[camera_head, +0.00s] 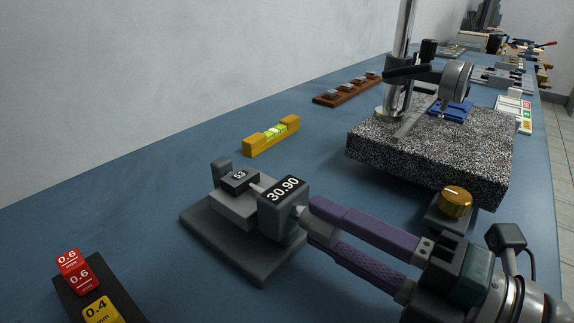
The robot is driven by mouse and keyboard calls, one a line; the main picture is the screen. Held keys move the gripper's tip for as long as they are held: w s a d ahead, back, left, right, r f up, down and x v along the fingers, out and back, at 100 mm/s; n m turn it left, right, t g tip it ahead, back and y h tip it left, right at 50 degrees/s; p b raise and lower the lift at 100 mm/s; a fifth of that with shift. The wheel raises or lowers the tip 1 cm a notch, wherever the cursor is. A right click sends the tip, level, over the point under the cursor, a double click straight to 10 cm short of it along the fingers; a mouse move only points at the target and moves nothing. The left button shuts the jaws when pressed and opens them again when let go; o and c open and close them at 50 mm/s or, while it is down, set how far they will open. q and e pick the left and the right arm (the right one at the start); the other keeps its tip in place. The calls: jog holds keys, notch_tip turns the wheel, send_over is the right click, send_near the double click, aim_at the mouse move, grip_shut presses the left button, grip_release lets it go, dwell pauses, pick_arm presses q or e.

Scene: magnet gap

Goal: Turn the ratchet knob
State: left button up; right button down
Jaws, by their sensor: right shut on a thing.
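The measuring device stands on a dark grey base plate (215,240), with a grey box showing 30.90 (284,196) and a block marked 63 (239,178) at its left. A small grey ratchet knob (299,213) sticks out from the right side of the display box, mostly hidden by my fingers. My right gripper (315,222), with purple fingers, reaches in from the lower right and is shut on the knob. My left gripper is not in view.
A granite block (430,160) with a dial stand is at the back right. A gold knob (456,202) on a dark box sits close to my right gripper. A yellow level (271,136) lies behind; a dark tray (121,295) holds red and yellow blocks.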

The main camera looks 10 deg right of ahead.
jog(key=shift+r+m+p, duration=0.1)
jog(key=shift+m+p, duration=0.4)
jog(key=shift+m, duration=0.8)
jog(key=shift+c, duration=2.4)
grip_release()
jog(key=shift+s, duration=0.1)
jog(key=v, duration=1)
